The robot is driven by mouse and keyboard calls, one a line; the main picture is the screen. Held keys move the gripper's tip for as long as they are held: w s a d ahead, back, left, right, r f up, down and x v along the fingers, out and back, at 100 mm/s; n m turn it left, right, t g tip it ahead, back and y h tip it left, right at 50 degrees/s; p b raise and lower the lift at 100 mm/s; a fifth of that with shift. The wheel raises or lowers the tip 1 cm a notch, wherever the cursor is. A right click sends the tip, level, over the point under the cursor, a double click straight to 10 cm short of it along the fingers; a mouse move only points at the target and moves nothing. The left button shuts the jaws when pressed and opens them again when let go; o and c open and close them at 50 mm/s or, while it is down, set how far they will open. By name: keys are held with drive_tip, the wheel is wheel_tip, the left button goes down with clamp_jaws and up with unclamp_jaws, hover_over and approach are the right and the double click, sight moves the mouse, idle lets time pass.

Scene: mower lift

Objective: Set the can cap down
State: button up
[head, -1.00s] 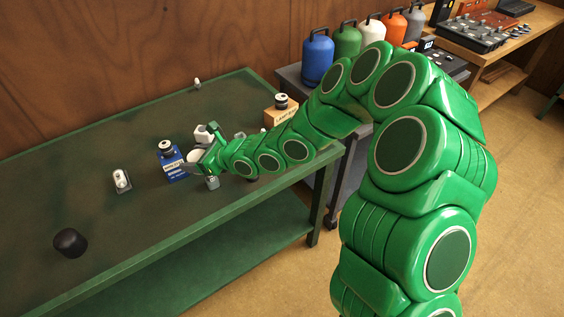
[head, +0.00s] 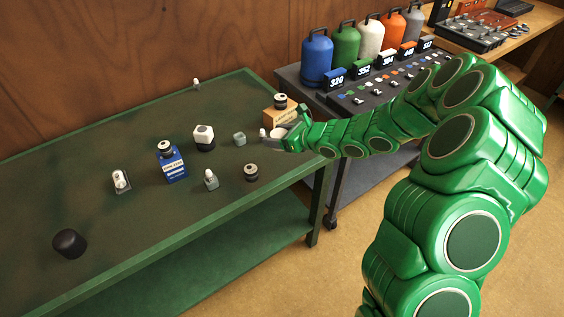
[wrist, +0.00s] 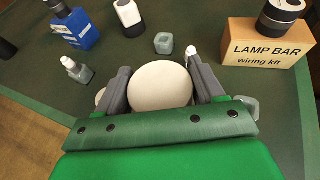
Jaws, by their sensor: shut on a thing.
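The can cap is a pale, round disc (wrist: 160,84) between the two grey fingers in the wrist view. My gripper (wrist: 160,80) is shut on it, a finger on each side. In the head view the gripper (head: 279,134) is over the right end of the green table (head: 110,235), just in front of the LAMP BAR box. The pale cap (head: 277,132) shows there, partly hidden by the gripper. I cannot tell whether it touches the table.
The LAMP BAR box (head: 284,116) with a black-topped piece stands close behind. Numbered gas cylinders (head: 317,62) line the side bench.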

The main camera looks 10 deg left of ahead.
sight(280, 161)
drive_tip(key=shift+w+d+f, duration=0.1)
drive_tip(key=shift+d+f, duration=0.05)
drive_tip(key=shift+d, duration=0.1)
drive_tip(key=shift+f, duration=3.95)
drive_tip(key=shift+f, duration=0.1)
drive_tip(key=o, duration=1)
drive_tip(key=v, duration=1.2)
